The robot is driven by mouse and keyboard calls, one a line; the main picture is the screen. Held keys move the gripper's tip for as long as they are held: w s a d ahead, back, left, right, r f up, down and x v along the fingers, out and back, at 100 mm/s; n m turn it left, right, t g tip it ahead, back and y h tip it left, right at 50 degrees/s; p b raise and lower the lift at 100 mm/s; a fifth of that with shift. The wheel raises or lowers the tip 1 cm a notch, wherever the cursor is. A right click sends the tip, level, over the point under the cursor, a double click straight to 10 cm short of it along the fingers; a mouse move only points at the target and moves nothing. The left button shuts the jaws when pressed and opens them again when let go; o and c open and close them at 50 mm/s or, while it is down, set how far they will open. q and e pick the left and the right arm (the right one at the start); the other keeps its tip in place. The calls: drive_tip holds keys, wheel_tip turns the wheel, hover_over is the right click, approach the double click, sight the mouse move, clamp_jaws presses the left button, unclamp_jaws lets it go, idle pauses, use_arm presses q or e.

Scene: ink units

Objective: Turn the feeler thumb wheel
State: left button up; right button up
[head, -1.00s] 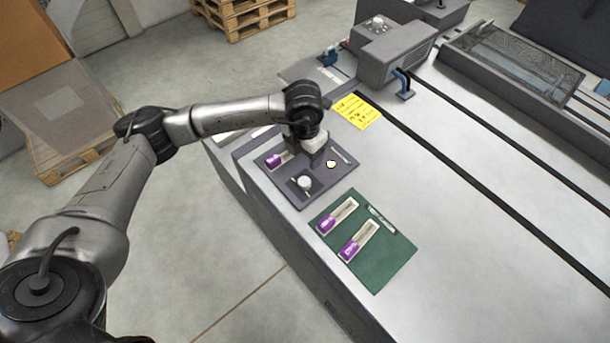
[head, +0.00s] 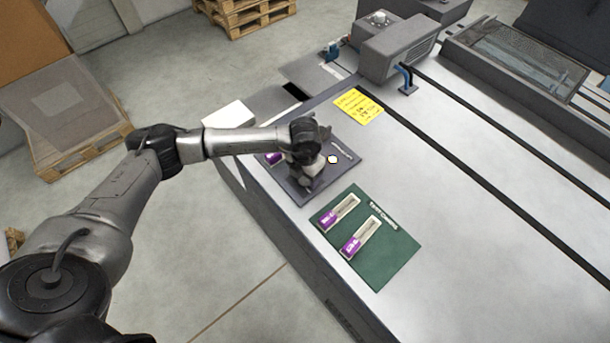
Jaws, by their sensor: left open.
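My left gripper (head: 306,182) points down over the dark panel (head: 325,186) at the near left corner of the grey machine. It is open, and its fingers are small and dark in this view. A pale round knob on that panel, likely the feeler thumb wheel, is now covered by the gripper. I cannot tell whether the fingers touch it. A small whitish round piece (head: 332,159) shows on the panel just right of the gripper. My right gripper is not in view.
A purple-labelled unit (head: 272,157) is partly hidden behind my left arm. A green mat (head: 390,262) holds two purple-labelled units (head: 338,212) (head: 361,238). A yellow note (head: 357,105) lies behind the panel. A grey box with a knob (head: 397,50) stands farther back.

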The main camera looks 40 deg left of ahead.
use_arm(q)
drive_tip(key=shift+f, duration=0.5)
